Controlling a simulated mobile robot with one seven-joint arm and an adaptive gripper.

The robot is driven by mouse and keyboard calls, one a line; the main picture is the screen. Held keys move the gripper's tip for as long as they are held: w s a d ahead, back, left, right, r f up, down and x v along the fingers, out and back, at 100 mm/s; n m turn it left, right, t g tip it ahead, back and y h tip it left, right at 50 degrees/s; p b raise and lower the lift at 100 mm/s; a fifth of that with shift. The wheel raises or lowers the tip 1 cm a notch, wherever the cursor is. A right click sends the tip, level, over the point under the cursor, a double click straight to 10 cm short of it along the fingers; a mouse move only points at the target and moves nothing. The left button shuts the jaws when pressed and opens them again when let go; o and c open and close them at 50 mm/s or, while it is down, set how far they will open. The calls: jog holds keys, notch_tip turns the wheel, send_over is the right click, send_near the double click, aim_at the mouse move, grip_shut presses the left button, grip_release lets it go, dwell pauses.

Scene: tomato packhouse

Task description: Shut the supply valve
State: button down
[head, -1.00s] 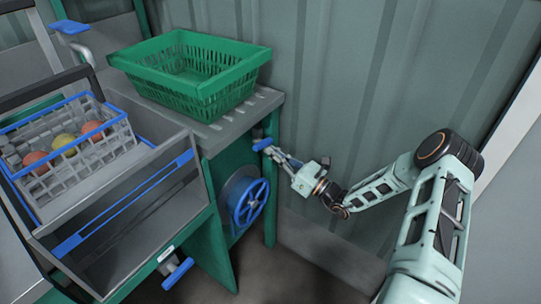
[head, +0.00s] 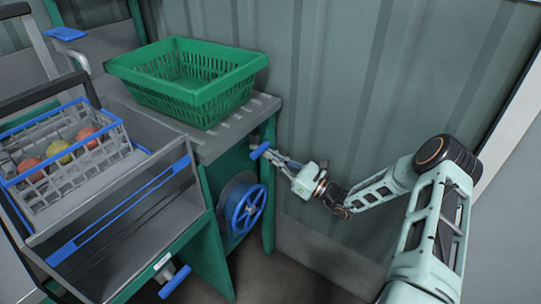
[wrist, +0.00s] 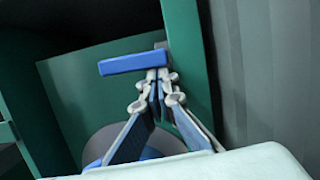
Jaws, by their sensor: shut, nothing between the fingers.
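A blue lever handle (head: 260,150), which I take to be the supply valve, sits on the green post at the right end of the metal bench. In the wrist view the handle (wrist: 135,65) lies almost level across the picture, just beyond my fingertips. My gripper (head: 271,156) is shut and empty, its tips at or very near the handle's right part. In the wrist view the two fingers (wrist: 158,76) meet just under the handle; I cannot tell whether they touch it. The valve body behind is mostly hidden.
A blue handwheel (head: 245,210) is below the lever. A green basket (head: 185,105) stands on the bench (head: 235,128). A white and blue crate (head: 75,180) holds tomatoes at left. Other blue handles show at upper left (head: 67,33) and bottom (head: 175,281). A corrugated wall (head: 350,80) is behind.

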notch_tip(320, 180, down, 5)
jog(key=b, duration=0.3)
jog(key=shift+s+r, duration=0.1)
jog(key=p+v, duration=0.2)
jog(key=v, duration=0.7)
jog(key=shift+s+d+r, duration=0.3)
jog(key=shift+s+d, duration=0.05)
